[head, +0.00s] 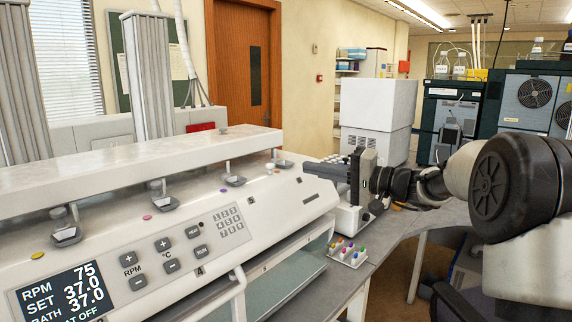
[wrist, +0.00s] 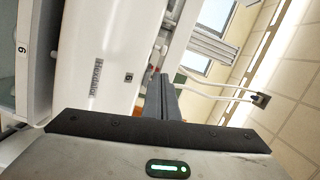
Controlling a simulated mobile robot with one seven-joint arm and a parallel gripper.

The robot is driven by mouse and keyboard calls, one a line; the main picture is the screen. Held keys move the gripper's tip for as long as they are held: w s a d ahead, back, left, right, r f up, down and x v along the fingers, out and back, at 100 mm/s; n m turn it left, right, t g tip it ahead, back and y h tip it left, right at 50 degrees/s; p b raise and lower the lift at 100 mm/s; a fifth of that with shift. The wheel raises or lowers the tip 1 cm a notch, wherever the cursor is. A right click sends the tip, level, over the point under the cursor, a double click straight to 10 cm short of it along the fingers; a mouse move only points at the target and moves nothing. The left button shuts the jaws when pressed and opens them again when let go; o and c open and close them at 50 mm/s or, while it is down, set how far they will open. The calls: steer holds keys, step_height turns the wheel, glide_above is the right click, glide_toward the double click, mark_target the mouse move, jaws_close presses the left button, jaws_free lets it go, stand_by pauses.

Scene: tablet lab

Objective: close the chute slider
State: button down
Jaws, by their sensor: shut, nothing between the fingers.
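The white lab machine (head: 160,190) with an RPM display fills the left of the head view. Small dark grey scoop-shaped pieces, including one at the left (head: 66,237), one in the middle (head: 235,181) and one at the right (head: 284,164), sit in a row along its upper front; I cannot tell which part is the chute slider. My gripper (head: 308,168) is shut and empty at the machine's right end, close to its front face. In the wrist view, my shut fingers (wrist: 160,92) point past the white casing. Whether they touch it is unclear.
A small white rack with coloured caps (head: 347,253) stands on the grey bench (head: 400,236) below my gripper. A white box-shaped instrument (head: 378,105) stands behind it. Dark instruments with bottles on top (head: 458,90) are at the right. A bent white pipe (wrist: 215,92) crosses the wrist view.

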mark_target(282, 174)
steer(key=shift+w+d+r+t, duration=0.1)
steer(key=shift+w+d+t, duration=0.2)
steer(key=shift+w, duration=0.3)
steer(key=shift+w+d+r+t, duration=0.1)
steer(key=shift+w+d+t, duration=0.15)
steer(key=shift+w, duration=0.3)
steer(key=a, duration=0.3)
steer(key=w+a+p, duration=0.1)
steer(key=a, duration=0.2)
steer(key=w+a, duration=0.1)
steer(key=a, duration=0.2)
steer(key=shift+w+a+r+p, duration=0.1)
steer(key=shift+w+p, duration=0.15)
steer(key=shift+p, duration=0.15)
steer(key=shift+s+a+f, duration=0.1)
steer(key=shift+s+f, duration=0.15)
steer(key=shift+s, duration=0.45)
